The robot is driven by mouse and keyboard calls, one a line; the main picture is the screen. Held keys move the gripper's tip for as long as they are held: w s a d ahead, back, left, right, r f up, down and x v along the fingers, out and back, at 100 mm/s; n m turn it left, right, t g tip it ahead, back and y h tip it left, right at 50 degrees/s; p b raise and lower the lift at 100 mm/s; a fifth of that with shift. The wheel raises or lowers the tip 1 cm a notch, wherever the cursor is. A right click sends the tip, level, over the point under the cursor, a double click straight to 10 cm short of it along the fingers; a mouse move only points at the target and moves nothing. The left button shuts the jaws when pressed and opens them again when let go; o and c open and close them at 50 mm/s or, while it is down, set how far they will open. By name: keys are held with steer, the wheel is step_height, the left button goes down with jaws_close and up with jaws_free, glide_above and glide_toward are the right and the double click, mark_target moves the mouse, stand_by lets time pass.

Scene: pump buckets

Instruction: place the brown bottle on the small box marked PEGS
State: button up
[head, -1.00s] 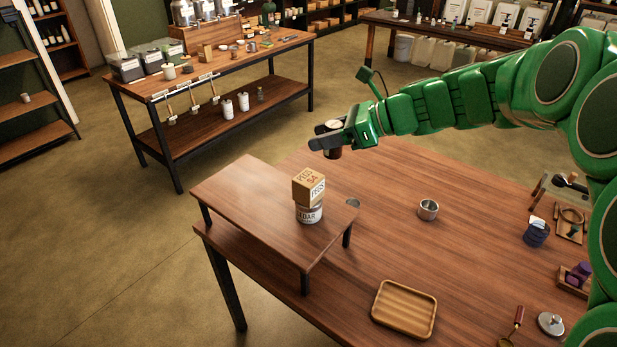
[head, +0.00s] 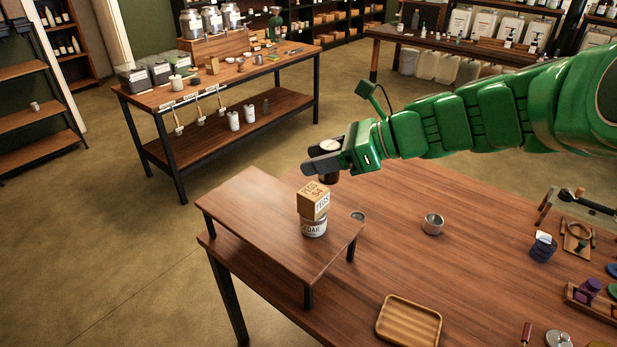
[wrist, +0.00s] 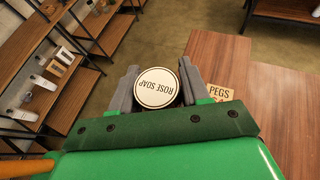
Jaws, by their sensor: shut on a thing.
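My gripper (head: 322,163) is shut on the brown bottle (head: 329,178). In the wrist view the bottle's round top (wrist: 157,88), labelled ROSE SOAP, sits between the two grey fingers. The small box marked PEGS (head: 313,200) is a tan cube. It sits on a tin labelled CEDAR (head: 313,227), which stands on a low wooden riser. The held bottle is in the air, close above and behind the box in the head view. In the wrist view the box (wrist: 218,93) shows in part just right of the fingers, and my gripper hides some of it.
The riser (head: 250,215) stands on the near table (head: 390,260). A small metal cup (head: 433,223) and a ribbed wooden tray (head: 409,320) lie to the right. A small round grey item (head: 357,215) is beside the riser. The riser's left part is bare.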

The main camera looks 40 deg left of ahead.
steer(key=w+a+f, duration=0.4)
steer(key=a+f, duration=0.1)
steer(key=w+a+f, duration=0.2)
steer(key=shift+w+a+f, duration=0.15)
steer(key=shift+a, duration=0.25)
steer(key=shift+w+a+f, duration=0.5)
steer(key=shift+a+f, duration=0.1)
steer(key=shift+f, duration=1.75)
steer(key=o, duration=1.1)
steer(key=shift+f, duration=0.1)
